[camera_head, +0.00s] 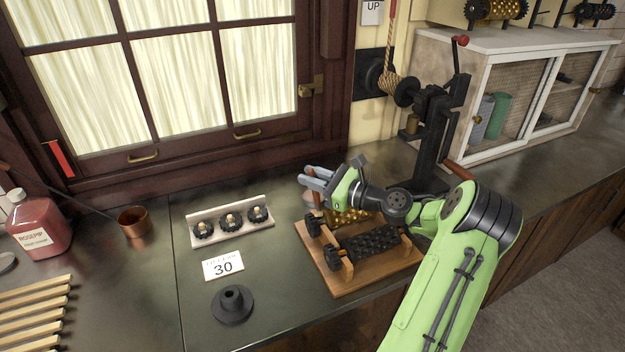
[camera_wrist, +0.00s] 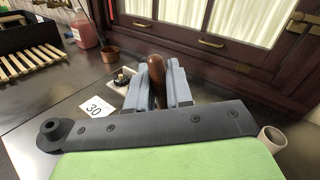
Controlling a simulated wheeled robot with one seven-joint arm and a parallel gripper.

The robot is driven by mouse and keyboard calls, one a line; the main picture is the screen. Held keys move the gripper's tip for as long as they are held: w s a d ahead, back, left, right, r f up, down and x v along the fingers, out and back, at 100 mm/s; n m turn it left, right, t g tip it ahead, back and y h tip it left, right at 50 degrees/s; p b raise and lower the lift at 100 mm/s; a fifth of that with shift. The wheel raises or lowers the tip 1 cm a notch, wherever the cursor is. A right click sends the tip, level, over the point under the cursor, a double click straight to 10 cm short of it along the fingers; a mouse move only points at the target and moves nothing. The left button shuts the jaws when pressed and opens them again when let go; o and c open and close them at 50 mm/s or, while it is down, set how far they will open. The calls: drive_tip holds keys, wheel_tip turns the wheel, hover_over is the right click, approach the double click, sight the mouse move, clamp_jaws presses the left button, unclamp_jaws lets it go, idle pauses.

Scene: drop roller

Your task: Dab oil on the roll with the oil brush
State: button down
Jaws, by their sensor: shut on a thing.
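My gripper (camera_head: 317,184) is above the back left of a wooden roller stand (camera_head: 343,284). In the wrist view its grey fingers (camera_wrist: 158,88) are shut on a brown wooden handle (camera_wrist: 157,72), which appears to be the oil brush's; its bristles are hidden. In the head view a small pinkish-brown piece (camera_head: 309,196) shows just below the fingers; I cannot tell whether it is part of the brush. The stand carries a black studded roll (camera_head: 371,244) in front and a brass-coloured roll (camera_head: 347,217) behind, partly hidden by my arm.
A rack of small black gears (camera_head: 231,223), a card reading 30 (camera_head: 223,266) and a black flanged piece (camera_head: 233,304) lie left of the stand. A copper cup (camera_head: 134,222) and red bottle (camera_head: 38,226) stand farther left. A black upright machine (camera_head: 437,140) rises behind my arm.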

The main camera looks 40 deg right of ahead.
drive_tip(key=shift+f+b, duration=0.3)
drive_tip(key=shift+f, duration=0.6)
idle(0.3)
idle(0.8)
wheel_tip(320, 180, up, 7)
drive_tip(key=p, duration=0.9)
drive_tip(key=shift+r, duration=0.15)
